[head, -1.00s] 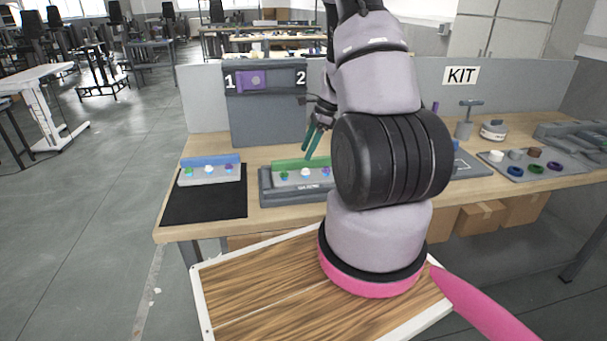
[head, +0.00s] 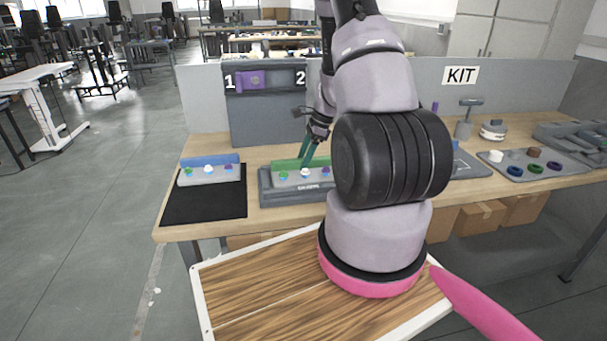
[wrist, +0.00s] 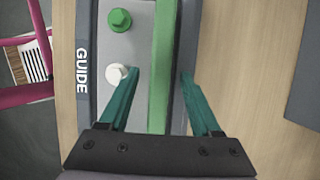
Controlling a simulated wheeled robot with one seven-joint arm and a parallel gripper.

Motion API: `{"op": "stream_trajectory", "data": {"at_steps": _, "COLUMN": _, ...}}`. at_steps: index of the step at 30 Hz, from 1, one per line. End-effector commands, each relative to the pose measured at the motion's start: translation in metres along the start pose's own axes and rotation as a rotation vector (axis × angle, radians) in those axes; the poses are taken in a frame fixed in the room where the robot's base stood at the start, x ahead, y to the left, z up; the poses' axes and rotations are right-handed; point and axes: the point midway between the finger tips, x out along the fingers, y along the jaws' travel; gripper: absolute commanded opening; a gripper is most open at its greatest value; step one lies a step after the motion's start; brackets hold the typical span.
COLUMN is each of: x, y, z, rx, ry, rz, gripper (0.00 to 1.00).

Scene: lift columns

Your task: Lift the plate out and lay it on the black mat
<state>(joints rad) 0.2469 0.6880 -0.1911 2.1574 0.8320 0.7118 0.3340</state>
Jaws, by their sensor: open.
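A grey plate with a green upright strip (head: 300,164) and coloured knobs sits in a dark grey guide holder (head: 265,190) on the bench. In the wrist view the plate (wrist: 137,45) shows a green knob, a white knob and its green strip (wrist: 162,60). My gripper (head: 306,156) is open above the plate. In the wrist view its teal fingers (wrist: 157,75) stand on either side of the green strip, with no grip seen. The black mat (head: 205,208) lies left of the holder. My arm hides the holder's right end.
A similar plate with a blue strip (head: 210,171) rests on the back part of the mat, leaving its front bare. A grey panel with a purple piece (head: 251,80) stands behind the holder.

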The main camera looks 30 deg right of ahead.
Motion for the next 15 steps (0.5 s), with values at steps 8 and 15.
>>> {"op": "stream_trajectory", "data": {"at_steps": 8, "x": 0.0004, "y": -0.0001, "z": -0.0001, "rx": 0.000, "ry": 0.000, "rz": 0.000, "gripper": 0.65}}
{"op": "stream_trajectory", "data": {"at_steps": 15, "x": 0.0003, "y": -0.0001, "z": -0.0001, "rx": -0.001, "ry": 0.000, "rz": 0.000, "gripper": 0.00}}
